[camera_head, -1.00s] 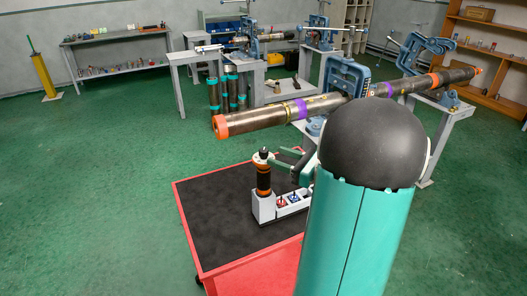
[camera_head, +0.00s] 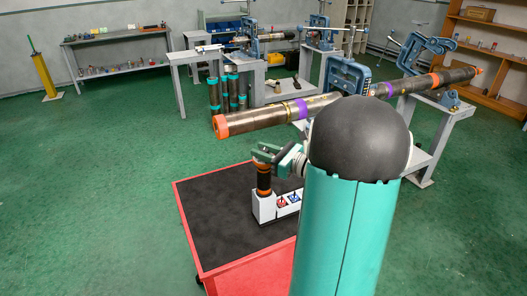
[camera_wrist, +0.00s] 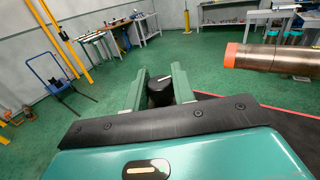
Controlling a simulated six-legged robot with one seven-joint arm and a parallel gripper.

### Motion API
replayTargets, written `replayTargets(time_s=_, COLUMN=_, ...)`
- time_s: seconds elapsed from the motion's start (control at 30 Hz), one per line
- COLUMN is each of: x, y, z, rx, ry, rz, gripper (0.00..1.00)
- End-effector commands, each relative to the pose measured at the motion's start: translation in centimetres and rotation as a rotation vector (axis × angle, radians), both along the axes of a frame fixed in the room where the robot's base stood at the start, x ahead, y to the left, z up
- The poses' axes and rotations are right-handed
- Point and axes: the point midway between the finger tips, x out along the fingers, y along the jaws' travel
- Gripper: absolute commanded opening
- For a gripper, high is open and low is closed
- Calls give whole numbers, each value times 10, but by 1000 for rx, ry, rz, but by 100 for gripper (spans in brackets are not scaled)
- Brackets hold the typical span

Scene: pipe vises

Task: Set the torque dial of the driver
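The driver (camera_head: 264,180) stands upright in a white holder (camera_head: 264,207) on the cart. It is dark with orange bands. In the camera_head view its top is covered by my gripper (camera_head: 266,153). In the camera_wrist view the black torque dial (camera_wrist: 160,91) with a white mark line shows between the two green fingers of my gripper (camera_wrist: 158,75). The fingers are apart, one on each side of the dial. Whether they touch it cannot be told.
The red cart (camera_head: 222,262) has a black top (camera_head: 215,215) with free room left of the holder. The holder's compartments hold small red and blue pieces. A large orange-ended pipe (camera_head: 265,119) lies clamped in a blue vise (camera_head: 345,74) behind my arm.

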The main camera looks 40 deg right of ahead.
Motion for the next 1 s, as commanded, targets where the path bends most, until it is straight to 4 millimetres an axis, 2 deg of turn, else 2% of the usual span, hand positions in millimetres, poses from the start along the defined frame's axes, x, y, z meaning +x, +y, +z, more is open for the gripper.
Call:
replayTargets(time_s=0.17, x=0, y=1, z=0, rx=0, ry=1, rz=-42, gripper=3)
replayTargets(time_s=0.63, x=0, y=0, z=1, rx=-2, ry=-1, rz=-394, gripper=3)
replayTargets(time_s=1.0, x=0, y=-1, z=0, rx=-1, ry=1, rz=-435, gripper=3)
